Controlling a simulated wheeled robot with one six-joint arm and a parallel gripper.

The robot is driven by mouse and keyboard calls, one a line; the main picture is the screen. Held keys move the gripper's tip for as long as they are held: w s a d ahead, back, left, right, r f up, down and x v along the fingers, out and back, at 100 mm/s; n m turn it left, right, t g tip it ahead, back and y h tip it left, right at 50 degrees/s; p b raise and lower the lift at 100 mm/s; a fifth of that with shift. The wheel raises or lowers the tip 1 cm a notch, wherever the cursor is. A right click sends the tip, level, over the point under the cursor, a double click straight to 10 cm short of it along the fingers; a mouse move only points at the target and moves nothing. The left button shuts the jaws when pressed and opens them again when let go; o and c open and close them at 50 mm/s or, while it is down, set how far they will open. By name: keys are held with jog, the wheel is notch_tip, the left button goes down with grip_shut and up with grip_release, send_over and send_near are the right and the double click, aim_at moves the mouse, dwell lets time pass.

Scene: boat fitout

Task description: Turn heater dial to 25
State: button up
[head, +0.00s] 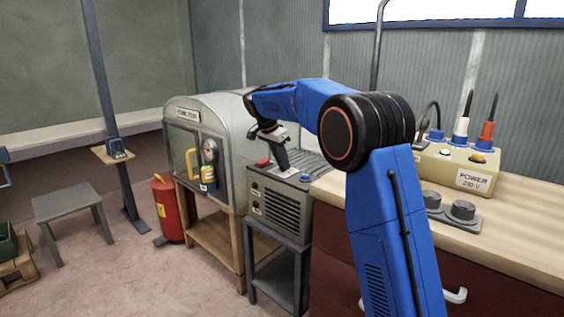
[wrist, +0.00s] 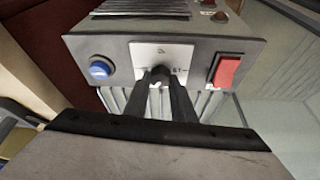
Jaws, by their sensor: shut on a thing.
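The heater (head: 278,205) is a grey box on a dark stand beside the bench. In the wrist view its panel (wrist: 118,48) carries a white dial plate (wrist: 150,50) between a blue round button and a red rocker switch. My gripper (head: 283,170) reaches down to the heater's top front edge. In the wrist view my gripper (wrist: 161,75) has its dark fingers close together at the lower middle of the plate, shut on the dial. The fingers hide most of the dial, and its pointer cannot be made out. The small marks on the plate are too blurred to read.
A wooden bench (head: 510,215) with a yellow power box (head: 455,165) stands to the right. A grey domed cabinet (head: 220,125) and red extinguisher (head: 167,208) stand to the left.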

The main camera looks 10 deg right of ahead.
jog(key=o, duration=1.1)
jog(key=shift+c, duration=0.2)
jog(key=v, duration=1.7)
jog(key=shift+r, duration=0.15)
